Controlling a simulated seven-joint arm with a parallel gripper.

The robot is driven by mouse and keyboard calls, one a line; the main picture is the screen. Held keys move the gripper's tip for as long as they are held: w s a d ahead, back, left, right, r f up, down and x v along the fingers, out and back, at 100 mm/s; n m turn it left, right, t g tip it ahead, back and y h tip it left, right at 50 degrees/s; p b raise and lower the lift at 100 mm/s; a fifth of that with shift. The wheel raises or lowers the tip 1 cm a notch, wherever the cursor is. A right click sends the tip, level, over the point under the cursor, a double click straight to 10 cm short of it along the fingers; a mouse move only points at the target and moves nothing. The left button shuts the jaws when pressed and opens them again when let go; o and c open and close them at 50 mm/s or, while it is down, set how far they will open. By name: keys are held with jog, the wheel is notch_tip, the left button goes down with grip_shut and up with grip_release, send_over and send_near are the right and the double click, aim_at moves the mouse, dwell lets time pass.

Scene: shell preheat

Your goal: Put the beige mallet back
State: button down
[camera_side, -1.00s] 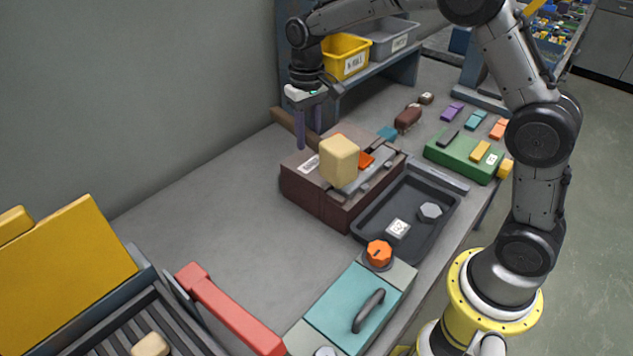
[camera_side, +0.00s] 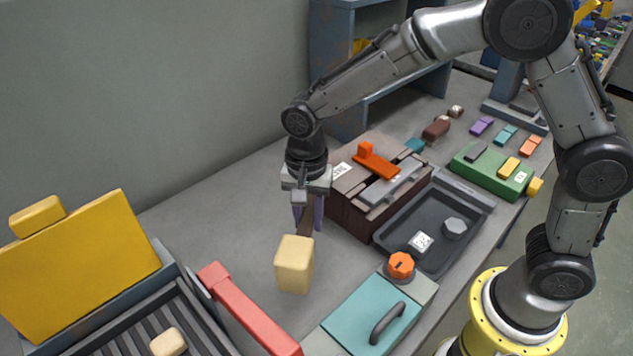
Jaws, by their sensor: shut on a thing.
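The beige mallet has a block-shaped beige head (camera_side: 294,265) and a dark brown handle (camera_side: 309,222). My gripper (camera_side: 308,215) points down and is shut on the handle. The head sticks out toward the camera. The mallet appears held above the grey bench, left of the brown box; its exact height is hard to tell. The far part of the handle is hidden behind the fingers.
The brown box (camera_side: 350,212) with an orange piece (camera_side: 376,162) on top stands just right of the mallet. An open yellow lid (camera_side: 85,262) stands left. Bench (camera_side: 200,215) behind left is clear.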

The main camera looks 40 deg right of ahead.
jog(key=s+a+m, duration=0.1)
jog(key=s+a+f+m, duration=0.1)
jog(key=s+a, duration=0.1)
jog(key=shift+s+a+f, duration=0.15)
jog(key=shift+a+f, duration=0.05)
jog(key=shift+f, duration=3.35)
jog(key=shift+f, duration=0.6)
jog(key=c, duration=0.5)
grip_release()
